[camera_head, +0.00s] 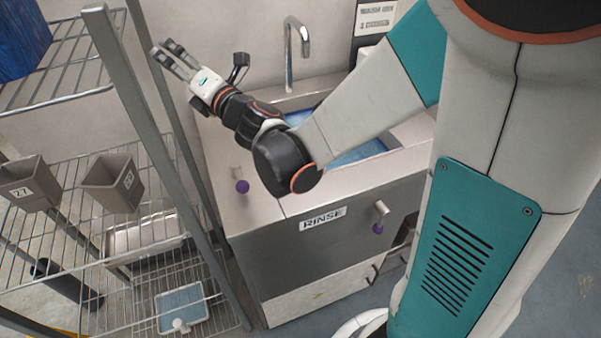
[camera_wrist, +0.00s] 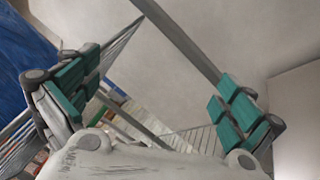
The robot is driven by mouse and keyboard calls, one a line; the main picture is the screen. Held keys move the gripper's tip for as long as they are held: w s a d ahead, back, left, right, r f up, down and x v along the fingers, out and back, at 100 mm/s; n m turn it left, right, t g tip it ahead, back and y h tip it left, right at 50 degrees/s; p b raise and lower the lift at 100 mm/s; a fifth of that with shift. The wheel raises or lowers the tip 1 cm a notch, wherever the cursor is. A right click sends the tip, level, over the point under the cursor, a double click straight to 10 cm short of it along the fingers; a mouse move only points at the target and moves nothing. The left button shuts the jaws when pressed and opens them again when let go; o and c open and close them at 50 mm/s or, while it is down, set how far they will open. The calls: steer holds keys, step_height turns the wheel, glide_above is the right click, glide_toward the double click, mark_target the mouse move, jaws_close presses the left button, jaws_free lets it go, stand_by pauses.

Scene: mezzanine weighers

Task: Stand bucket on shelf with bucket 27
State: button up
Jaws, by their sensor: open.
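Bucket 27 (camera_head: 30,184), a grey-brown tapered bucket with a white "27" label, stands on the middle wire shelf (camera_head: 70,176) of the rack at the left. A second similar bucket (camera_head: 110,184) stands to its right on what looks like the same shelf. Its label is tilted and hard to read. My gripper (camera_head: 168,52) is open and empty, raised beside the rack's upright, up and right of both buckets. In the wrist view my gripper (camera_wrist: 155,108) has its green-padded fingers spread wide, with nothing between them.
A blue object (camera_head: 22,38) sits on the top shelf. Steel uprights (camera_head: 140,115) stand between my gripper and the buckets. Lower down are a metal tray (camera_head: 145,238) and a blue tray (camera_head: 182,308). The "RINSE" sink (camera_head: 310,240), with its tap (camera_head: 290,45), is right of the rack.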

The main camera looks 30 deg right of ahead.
steer(key=s+d+f+m+g+h, duration=0.1)
steer(key=s+d+m+g+h, duration=0.1)
steer(key=s+d+m+h, duration=0.4)
steer(key=s+d+m+g+h, duration=0.1)
steer(key=s+d+m+h, duration=0.15)
steer(key=d+m, duration=0.7)
steer(key=s+a+f+m+g, duration=0.1)
steer(key=s+f+m+g, duration=0.3)
steer(key=s, duration=0.6)
steer(key=s+a+f+m+g+y, duration=0.1)
steer(key=s+f+m+g, duration=0.3)
steer(key=s+f+m, duration=0.3)
steer(key=s+m, duration=0.1)
steer(key=s, duration=0.2)
steer(key=shift+s+m, duration=0.3)
steer(key=shift+m, duration=0.05)
steer(key=shift+y, duration=0.25)
